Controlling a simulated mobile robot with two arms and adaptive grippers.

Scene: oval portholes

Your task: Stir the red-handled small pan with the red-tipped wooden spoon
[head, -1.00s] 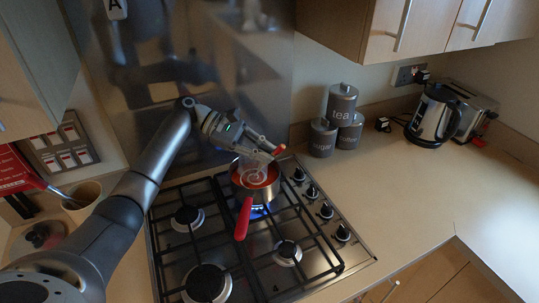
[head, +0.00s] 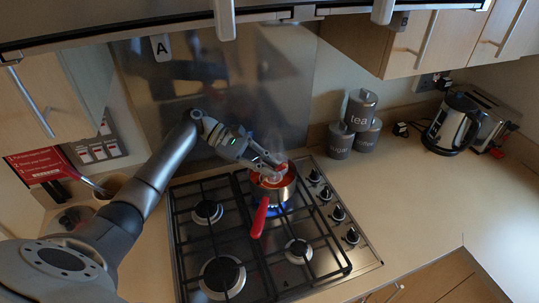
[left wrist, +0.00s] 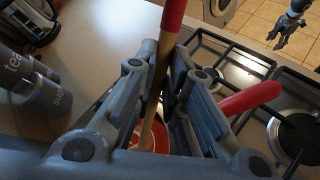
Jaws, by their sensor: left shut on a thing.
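The small pan (head: 288,190) with the red handle (head: 260,217) stands on the back right burner, over a blue flame. It holds red contents with a pale swirl, and steam rises. My left gripper (head: 274,165) is right above the pan. In the left wrist view it is shut on the wooden spoon (left wrist: 171,15), whose red tip points up. The spoon's shaft runs down between the fingers toward the red contents (left wrist: 158,137); its lower end is hidden. The pan's handle (left wrist: 250,98) also shows there.
The gas hob (head: 240,245) has other empty burners and a row of knobs on its right. A kettle (head: 452,125) and toaster are at the far right. The right counter is mostly clear.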

